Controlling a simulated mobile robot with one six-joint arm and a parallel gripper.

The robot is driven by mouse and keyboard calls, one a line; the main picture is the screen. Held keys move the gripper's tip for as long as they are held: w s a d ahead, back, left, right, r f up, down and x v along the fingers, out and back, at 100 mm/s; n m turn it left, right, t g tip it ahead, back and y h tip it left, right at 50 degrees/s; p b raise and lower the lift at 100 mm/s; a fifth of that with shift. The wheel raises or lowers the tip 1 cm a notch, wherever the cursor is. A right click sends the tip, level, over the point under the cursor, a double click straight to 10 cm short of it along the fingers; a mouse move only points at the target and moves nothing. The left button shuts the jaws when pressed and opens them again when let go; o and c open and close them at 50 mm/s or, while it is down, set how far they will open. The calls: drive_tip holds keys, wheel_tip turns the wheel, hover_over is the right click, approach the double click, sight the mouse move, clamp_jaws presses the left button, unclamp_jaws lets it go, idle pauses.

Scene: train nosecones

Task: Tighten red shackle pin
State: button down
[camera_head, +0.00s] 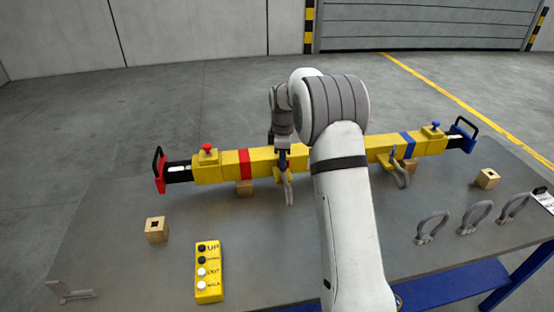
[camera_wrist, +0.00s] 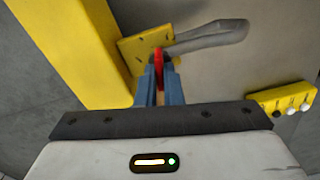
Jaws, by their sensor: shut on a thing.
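A yellow spreader beam (camera_head: 220,168) lies across the table, with a red band (camera_head: 245,163) and a blue band (camera_head: 407,143). My gripper (camera_head: 283,160) points down at the beam's front side, just right of the red band. In the wrist view its blue-grey fingers (camera_wrist: 160,85) are shut on the red shackle pin (camera_wrist: 159,62), which shows as a thin red strip between them. The pin sits at a yellow lug (camera_wrist: 132,48) beside a grey shackle (camera_wrist: 215,36). The shackle also shows below the beam (camera_head: 288,190). The pin's threaded end is hidden.
A yellow button box (camera_head: 208,272) lies at the front left. Wooden blocks stand at left (camera_head: 157,229) and right (camera_head: 487,178). Several loose grey shackles (camera_head: 432,228) stand at the right. Another shackle (camera_head: 399,174) hangs near the blue band. The table's left front is mostly clear.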

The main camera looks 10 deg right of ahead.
drive_tip(key=m, duration=0.4)
drive_tip(key=shift+d+m, duration=0.2)
drive_tip(key=shift+m, duration=0.1)
drive_tip(key=m, duration=0.3)
drive_tip(key=shift+m, duration=0.4)
drive_tip(key=m, duration=0.4)
drive_tip(key=shift+f, duration=0.1)
drive_tip(key=m, duration=0.8)
drive_tip(key=shift+m, duration=0.3)
drive_tip(key=m, duration=0.3)
drive_tip(key=shift+s+a+m, duration=0.1)
drive_tip(key=shift+m, duration=0.2)
drive_tip(key=m, duration=0.8)
drive_tip(key=shift+m, duration=0.3)
